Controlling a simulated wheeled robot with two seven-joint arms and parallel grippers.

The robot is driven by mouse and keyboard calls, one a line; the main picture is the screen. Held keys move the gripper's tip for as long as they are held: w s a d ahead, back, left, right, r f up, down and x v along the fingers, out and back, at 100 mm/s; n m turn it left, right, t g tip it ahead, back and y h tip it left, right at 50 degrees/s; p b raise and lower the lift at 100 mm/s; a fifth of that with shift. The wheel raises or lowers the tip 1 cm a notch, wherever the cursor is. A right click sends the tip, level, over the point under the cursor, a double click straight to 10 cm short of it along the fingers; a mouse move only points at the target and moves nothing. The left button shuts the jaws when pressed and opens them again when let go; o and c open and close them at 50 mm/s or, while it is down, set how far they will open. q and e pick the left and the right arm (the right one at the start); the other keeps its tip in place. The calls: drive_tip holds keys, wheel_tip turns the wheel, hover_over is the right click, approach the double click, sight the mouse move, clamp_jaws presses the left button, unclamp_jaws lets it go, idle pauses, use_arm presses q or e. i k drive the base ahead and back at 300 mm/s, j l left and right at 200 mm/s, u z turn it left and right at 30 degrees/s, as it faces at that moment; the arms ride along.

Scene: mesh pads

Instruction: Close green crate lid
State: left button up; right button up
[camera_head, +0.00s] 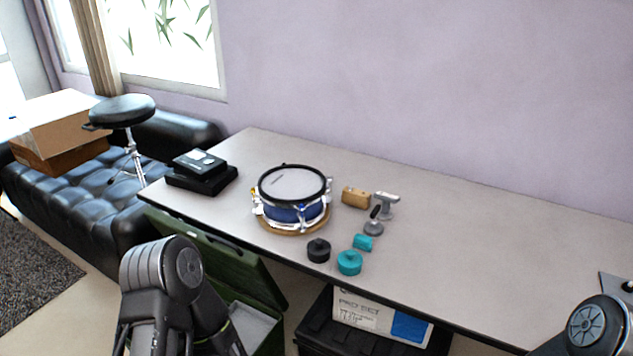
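The green crate (270,333) stands on the floor at the front left of the table, at the bottom of the view. Its green lid (253,274) is open, tilted up on the crate's far side near the table's front edge. Part of the crate's pale inside shows. My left arm comes in at the bottom left and covers part of the crate and the lid. Its gripper is out of view. My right arm shows only at the bottom right corner, and its gripper is out of view too.
The grey table (450,230) holds a blue drum (292,212), a black box (200,172) and several small parts. A black case (318,332) stands right of the crate under the table. A stool (122,110) and a black couch (60,203) are at left.

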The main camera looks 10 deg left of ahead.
sight(240, 269)
drive_tip(key=u, duration=1.15)
